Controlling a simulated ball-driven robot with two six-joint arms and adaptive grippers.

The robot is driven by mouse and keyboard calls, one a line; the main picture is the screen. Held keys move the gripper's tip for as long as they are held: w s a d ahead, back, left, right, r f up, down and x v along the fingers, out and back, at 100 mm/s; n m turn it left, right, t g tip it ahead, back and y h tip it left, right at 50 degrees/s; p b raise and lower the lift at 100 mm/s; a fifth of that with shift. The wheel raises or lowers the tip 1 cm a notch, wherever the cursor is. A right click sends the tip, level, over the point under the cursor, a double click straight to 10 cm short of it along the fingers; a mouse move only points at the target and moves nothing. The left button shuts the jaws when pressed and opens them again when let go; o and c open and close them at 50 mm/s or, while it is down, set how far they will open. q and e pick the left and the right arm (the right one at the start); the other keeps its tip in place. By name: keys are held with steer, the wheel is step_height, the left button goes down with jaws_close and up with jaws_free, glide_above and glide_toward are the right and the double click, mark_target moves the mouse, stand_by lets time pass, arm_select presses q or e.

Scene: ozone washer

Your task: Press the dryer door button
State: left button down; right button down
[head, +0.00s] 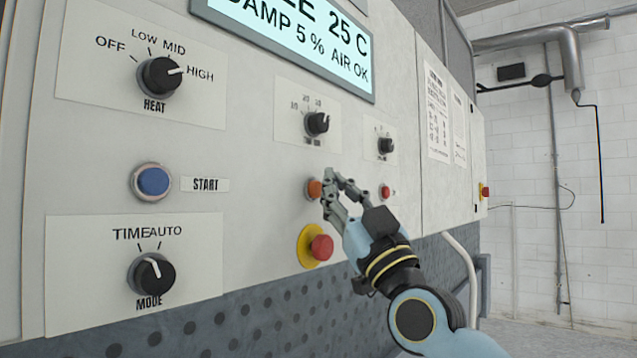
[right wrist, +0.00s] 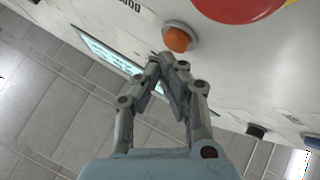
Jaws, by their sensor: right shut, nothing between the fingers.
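An orange push button (head: 314,189) with a pale collar is on the panel between the dials and the red emergency stop. My right gripper (head: 328,188) is shut and empty, its fingertips just to the right of the orange button in the head view. In the right wrist view the orange button (right wrist: 178,39) is just beyond the closed fingertips (right wrist: 168,62). I cannot tell whether they touch it. A label near it in the wrist view is cut off and not readable. My left gripper is not in view.
A red emergency stop (head: 321,247) on a yellow ring sits just below the fingers. A small red button (head: 384,192) is to the right. A blue START button (head: 153,181), a HEAT dial (head: 161,76), a MODE dial (head: 152,274) and a display (head: 300,38) share the panel.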

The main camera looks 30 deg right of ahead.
steer(key=shift+s, duration=0.2)
steer(key=s+p, duration=0.1)
steer(key=s+d+p, duration=0.1)
steer(key=s+p, duration=0.1)
steer(key=s+d+p, duration=0.1)
steer(key=shift+s+p, duration=0.3)
steer(key=shift+p, duration=0.1)
stand_by(0.8)
